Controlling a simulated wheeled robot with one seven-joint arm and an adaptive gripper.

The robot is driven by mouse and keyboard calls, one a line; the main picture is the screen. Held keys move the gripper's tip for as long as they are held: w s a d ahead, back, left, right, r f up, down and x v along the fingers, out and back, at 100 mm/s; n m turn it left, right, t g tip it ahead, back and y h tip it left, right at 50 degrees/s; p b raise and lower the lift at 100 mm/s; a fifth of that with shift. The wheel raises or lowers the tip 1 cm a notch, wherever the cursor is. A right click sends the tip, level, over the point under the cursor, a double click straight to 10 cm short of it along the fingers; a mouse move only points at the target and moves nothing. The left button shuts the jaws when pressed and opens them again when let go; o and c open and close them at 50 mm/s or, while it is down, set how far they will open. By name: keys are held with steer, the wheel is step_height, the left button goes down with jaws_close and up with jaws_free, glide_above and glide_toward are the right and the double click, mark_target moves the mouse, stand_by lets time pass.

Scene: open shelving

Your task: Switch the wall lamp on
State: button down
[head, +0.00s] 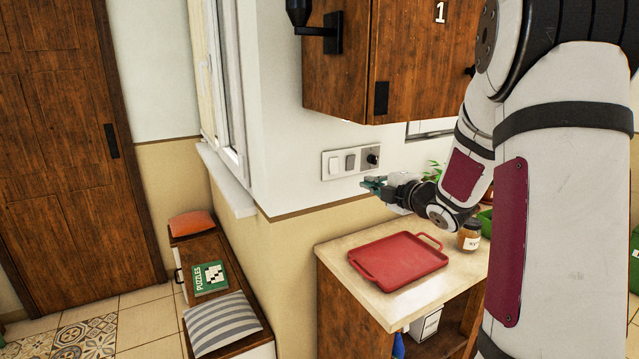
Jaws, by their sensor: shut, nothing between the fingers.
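A switch panel (326,168) is fixed to the white wall below the wooden cabinet. It carries a white rocker (335,165), a grey rocker (350,162) and a dark round knob (373,159). A black wall lamp (318,28) is mounted at the cabinet's left side, cut off by the top edge; whether it is lit I cannot tell. My gripper (366,183) is shut and empty. It points left, just below the knob end of the panel in the picture. Whether it touches the wall I cannot tell.
A red tray (400,262) and a jar (469,235) stand on the counter (350,290) below my gripper. The wooden cabinet (420,60) hangs above the panel. A window (215,80) and a low bench (205,255) with cushions are at the left.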

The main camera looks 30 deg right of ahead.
mark_target(333, 174)
steer(key=shift+w+d+f+n+y, duration=0.15)
steer(key=shift+f+n+y, duration=0.1)
steer(key=shift+f, duration=0.2)
steer(key=shift+w+a+f+n+y, duration=0.15)
steer(key=shift+f+n, duration=0.1)
steer(key=shift+f, duration=0.15)
steer(key=shift+d, duration=0.1)
steer(key=w, duration=0.4)
steer(key=w+f, duration=0.1)
steer(key=w, duration=0.9)
steer(key=shift+a+f, duration=0.25)
steer(key=shift+f, duration=0.1)
steer(key=shift+s, duration=0.1)
